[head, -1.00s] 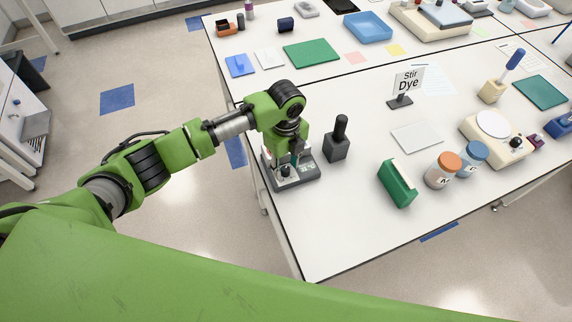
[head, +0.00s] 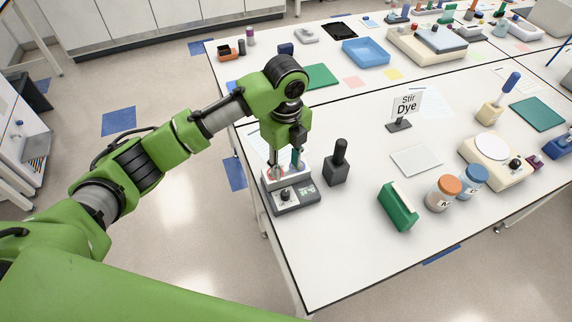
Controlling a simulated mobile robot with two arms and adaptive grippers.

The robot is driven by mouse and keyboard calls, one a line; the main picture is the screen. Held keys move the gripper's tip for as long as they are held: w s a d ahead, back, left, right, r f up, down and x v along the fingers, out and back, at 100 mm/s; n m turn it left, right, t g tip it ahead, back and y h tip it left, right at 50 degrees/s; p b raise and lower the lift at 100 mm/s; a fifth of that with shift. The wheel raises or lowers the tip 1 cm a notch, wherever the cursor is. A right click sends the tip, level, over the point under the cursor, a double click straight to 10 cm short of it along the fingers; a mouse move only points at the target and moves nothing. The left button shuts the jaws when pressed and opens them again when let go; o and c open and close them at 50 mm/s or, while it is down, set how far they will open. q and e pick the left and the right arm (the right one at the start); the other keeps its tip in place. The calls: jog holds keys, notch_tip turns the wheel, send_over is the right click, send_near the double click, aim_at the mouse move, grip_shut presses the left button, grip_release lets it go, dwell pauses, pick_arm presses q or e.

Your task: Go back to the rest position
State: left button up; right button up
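My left gripper (head: 285,162) points down from my green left arm, just above a small grey stirrer device (head: 294,197) at the left edge of the near table. Its fingers look spread, with a gap between them, and I see nothing held. A whitish top and a dark knob show on the device, partly hidden by the fingers. My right gripper is not in view.
A black-handled block (head: 337,165) stands just right of the device. A "Stir Dye" sign (head: 406,104), a green rack (head: 398,207), an orange-lidded jar (head: 443,192) and a blue-lidded jar (head: 472,181) stand farther right. The near table's front is clear.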

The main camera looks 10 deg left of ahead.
pick_arm(q)
jog(key=s+d+f+n+t+h, duration=0.1)
jog(key=s+d+f+n+h, duration=0.1)
jog(key=s+d+f+n, duration=0.25)
jog(key=s+d+f+n+t+h, duration=0.1)
jog(key=s+f+n+h, duration=0.1)
jog(key=s+f+n, duration=0.35)
jog(key=s+a+n+t+y, duration=0.2)
jog(key=s+a+n+y, duration=0.2)
jog(key=s+a+n, duration=1)
jog(key=s+a+f+g+b, duration=0.2)
jog(key=f+b, duration=0.6)
jog(key=f, duration=2.6)
jog(key=s+a+f+b, duration=0.1)
jog(key=s+f+b, duration=0.2)
jog(key=s+f, duration=0.6)
jog(key=s+a+f+g+b, duration=0.1)
jog(key=s+f+b, duration=0.2)
jog(key=s+f, duration=0.6)
notch_tip(320, 180, down, 5)
jog(key=shift+s+r+m, duration=0.1)
jog(key=shift+s+m, duration=0.1)
jog(key=shift+m, duration=0.2)
